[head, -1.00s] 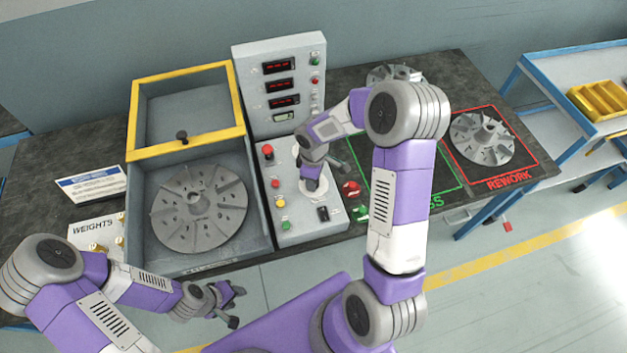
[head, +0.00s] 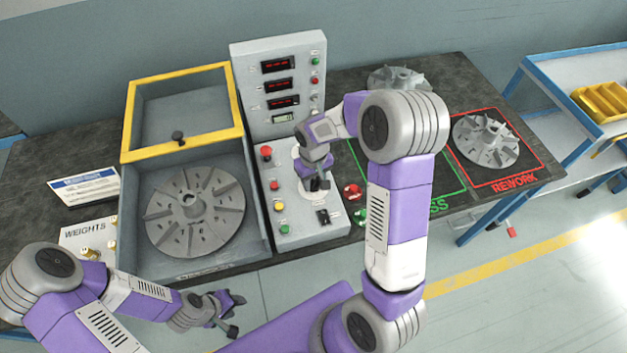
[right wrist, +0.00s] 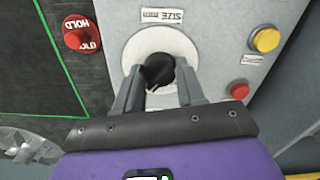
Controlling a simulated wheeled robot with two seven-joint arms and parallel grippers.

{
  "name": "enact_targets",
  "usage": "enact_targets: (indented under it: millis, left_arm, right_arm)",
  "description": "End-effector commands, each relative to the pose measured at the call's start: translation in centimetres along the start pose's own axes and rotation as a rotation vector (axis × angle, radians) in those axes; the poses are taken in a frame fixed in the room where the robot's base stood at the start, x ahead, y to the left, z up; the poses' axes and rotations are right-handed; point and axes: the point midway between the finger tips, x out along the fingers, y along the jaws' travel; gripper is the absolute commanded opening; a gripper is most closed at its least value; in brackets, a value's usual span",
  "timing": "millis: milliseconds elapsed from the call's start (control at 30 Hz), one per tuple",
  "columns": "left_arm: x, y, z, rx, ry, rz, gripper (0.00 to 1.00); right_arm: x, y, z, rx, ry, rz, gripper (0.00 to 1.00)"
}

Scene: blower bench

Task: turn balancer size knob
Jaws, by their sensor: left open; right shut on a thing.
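The size knob is a black knob (right wrist: 158,72) on a pale round dial (right wrist: 140,47) with a "SIZE mm" label beside it, in the right wrist view. My right gripper (right wrist: 157,90) has its two fingers on either side of the knob and is shut on it. In the head view my right gripper (head: 318,184) is over the balancer's sloping control panel (head: 292,218) and hides most of the knob. My left gripper (head: 234,314) is open and empty in front of the bench, at the lower left.
The balancer chamber (head: 260,205) holds a finned rotor (head: 195,208), its yellow-framed lid (head: 184,69) raised. Another rotor (head: 486,138) lies on the REWORK square. Weights (head: 88,254) stand at left.

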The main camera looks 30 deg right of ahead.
Motion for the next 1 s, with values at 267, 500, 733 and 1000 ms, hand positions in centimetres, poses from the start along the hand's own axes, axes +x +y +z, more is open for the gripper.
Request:
enact_targets:
  millis: [267, 500, 733, 1000]
  left_arm:
    - [0.13, -0.05, -0.01, 0.0, 0.0, 0.0, 0.43]
    - [0.13, -0.05, -0.01, 0.0, 0.0, 0.0, 0.43]
    - [0.13, -0.05, -0.01, 0.0, 0.0, 0.0, 0.43]
    - [0.14, -0.05, -0.01, 0.0, 0.0, 0.0, 0.43]
  right_arm:
    - [-0.04, 0.01, -0.02, 0.056, 0.0, 0.0, 0.08]
    - [-0.05, 0.01, -0.02, 0.063, 0.0, 0.0, 0.08]
    - [-0.04, 0.02, -0.02, 0.063, 0.001, 0.0, 0.48]
    - [-0.02, 0.01, -0.01, 0.061, 0.0, 0.0, 0.64]
